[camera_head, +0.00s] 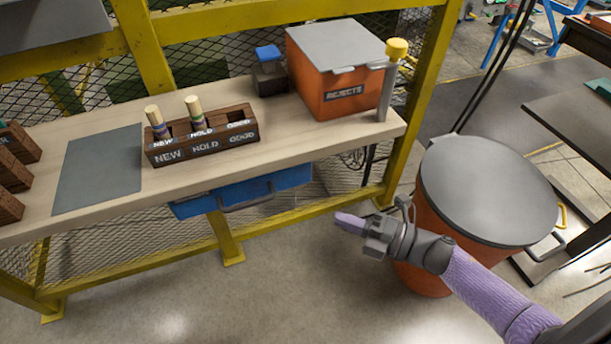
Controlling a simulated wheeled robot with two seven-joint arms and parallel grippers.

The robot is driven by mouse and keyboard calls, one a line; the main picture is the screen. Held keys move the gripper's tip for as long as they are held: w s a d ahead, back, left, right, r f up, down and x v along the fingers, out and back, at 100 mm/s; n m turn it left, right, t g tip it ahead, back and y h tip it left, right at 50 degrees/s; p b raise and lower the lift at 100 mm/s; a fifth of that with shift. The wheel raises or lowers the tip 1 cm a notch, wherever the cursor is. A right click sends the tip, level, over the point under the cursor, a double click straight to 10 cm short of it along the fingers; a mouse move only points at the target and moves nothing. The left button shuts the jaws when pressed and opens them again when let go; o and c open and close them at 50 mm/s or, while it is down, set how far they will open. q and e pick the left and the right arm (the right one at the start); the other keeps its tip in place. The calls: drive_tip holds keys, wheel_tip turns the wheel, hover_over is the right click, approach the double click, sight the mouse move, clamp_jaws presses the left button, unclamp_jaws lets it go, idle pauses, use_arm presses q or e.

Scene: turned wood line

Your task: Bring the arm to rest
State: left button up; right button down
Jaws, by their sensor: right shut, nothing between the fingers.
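My right arm (490,287) comes in from the lower right with a purple sleeve. Its right gripper (345,222) is shut and empty, with purple fingertips pointing left. It hangs in the air in front of the workbench (330,155), lower in the picture than the bench's front edge and apart from it. Behind the wrist stands the orange bin with a grey lid. My left gripper is not in view.
A wooden rack (202,147) labelled NEW, HOLD and GOOD holds two turned pieces, in NEW and HOLD; GOOD looks empty. An orange REJECTS box (345,98) stands behind right. A blue drawer (245,192) hangs below. The lidded bin (487,190) is close to my wrist.

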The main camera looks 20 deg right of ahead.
drive_tip(key=s+d+f+m+g+h, duration=0.25)
drive_tip(key=s+f+m+h, duration=0.4)
drive_tip(key=f+m, duration=0.4)
drive_tip(key=s+d+f+m+g+h, duration=0.2)
drive_tip(key=s+d+f+m+h, duration=0.35)
drive_tip(key=f, duration=0.75)
drive_tip(key=s+a+f+m+g, duration=0.2)
drive_tip(key=s+g, duration=0.1)
drive_tip(key=s, duration=0.5)
drive_tip(key=s+a+f+m+g+h, duration=0.1)
drive_tip(key=s+a+f+m+g, duration=0.1)
drive_tip(key=s, duration=0.6)
drive_tip(key=s+a+f+m+g, duration=0.2)
drive_tip(key=s+f+m+g, duration=0.1)
drive_tip(key=s, duration=0.5)
drive_tip(key=shift+f+m+g+h, duration=0.15)
drive_tip(key=shift+m+g+h, duration=0.25)
drive_tip(key=shift+m, duration=0.3)
drive_tip(key=shift+w, duration=0.1)
